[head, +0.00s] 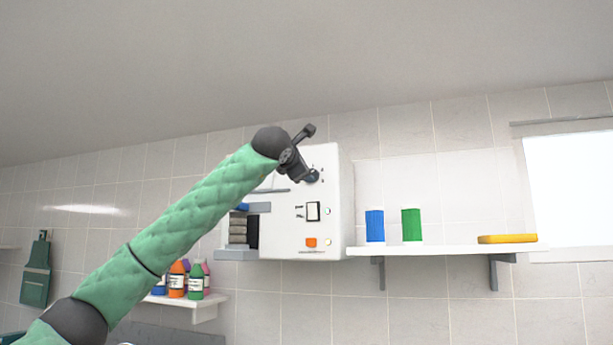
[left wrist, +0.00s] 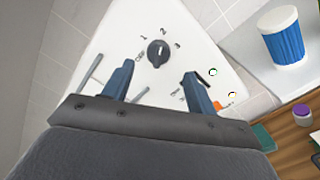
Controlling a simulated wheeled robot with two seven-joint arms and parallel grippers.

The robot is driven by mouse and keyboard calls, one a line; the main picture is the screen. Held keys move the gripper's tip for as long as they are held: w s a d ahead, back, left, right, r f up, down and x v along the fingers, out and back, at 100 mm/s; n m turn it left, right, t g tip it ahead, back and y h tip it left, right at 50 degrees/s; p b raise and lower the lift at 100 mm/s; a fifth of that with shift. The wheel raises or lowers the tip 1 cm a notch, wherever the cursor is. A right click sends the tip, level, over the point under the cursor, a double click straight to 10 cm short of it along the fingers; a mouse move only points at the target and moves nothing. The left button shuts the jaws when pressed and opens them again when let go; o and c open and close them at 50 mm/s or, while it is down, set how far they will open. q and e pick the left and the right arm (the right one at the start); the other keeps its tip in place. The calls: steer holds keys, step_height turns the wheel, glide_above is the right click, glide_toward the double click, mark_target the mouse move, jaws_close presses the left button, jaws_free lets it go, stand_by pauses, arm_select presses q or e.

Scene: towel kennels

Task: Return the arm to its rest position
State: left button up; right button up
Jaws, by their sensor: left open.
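My left arm, in a green quilted sleeve, reaches up from the lower left in the head view. Its gripper (head: 307,154) is in front of the upper part of a white wall machine (head: 340,205). In the left wrist view the gripper's two fingers (left wrist: 157,88) are spread apart with nothing between them. A dark rotary knob (left wrist: 158,51) with marks OFF, 1, 2 and 3 shows beyond the fingertips, apart from them. The knob's pointer is up, between 1 and 2 or near 2. My right gripper is not in view.
Right of the machine, a white shelf (head: 445,250) holds a blue cup (head: 375,226), a green cup (head: 411,225) and a yellow item (head: 507,239). Several bottles (head: 177,279) stand on a lower shelf. The space above is free.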

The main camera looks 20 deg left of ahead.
arm_select(q)
steer(key=shift+s, duration=0.35)
stand_by(0.3)
